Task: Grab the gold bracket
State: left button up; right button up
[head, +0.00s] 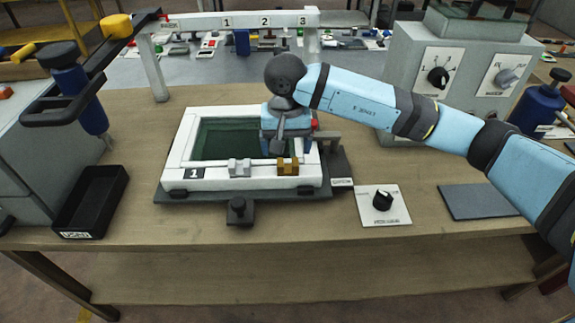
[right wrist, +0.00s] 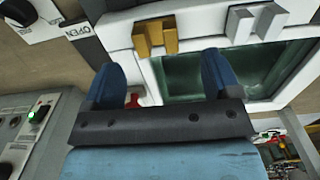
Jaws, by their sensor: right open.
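The gold bracket (head: 288,166) sits on the front rail of a white frame (head: 222,183), right of a silver bracket (head: 239,168). In the right wrist view the gold bracket (right wrist: 155,36) is just beyond my fingertips, near the top centre. My right gripper (head: 287,149) is over the frame's right part, just behind the gold bracket in the head view. Its two blue fingers (right wrist: 162,66) are apart, with nothing between them. The gripper hides part of the frame's right side. My left gripper is not in view.
A black bin (head: 91,203) stands at the left. A dial panel (head: 383,204) lies right of the frame, and a grey control box (head: 455,60) stands behind it. A white numbered gantry (head: 235,21) spans behind the frame. The table's front strip is mostly clear.

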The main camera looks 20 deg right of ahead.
aim_at(288, 168)
jog(key=shift+s+d+f, duration=0.1)
jog(key=shift+s+f, duration=0.05)
jog(key=shift+f, duration=1.2)
jog(key=shift+s+d+f, duration=0.1)
jog(key=shift+f, duration=1.2)
jog(key=c, duration=1)
jog(key=shift+r, duration=0.1)
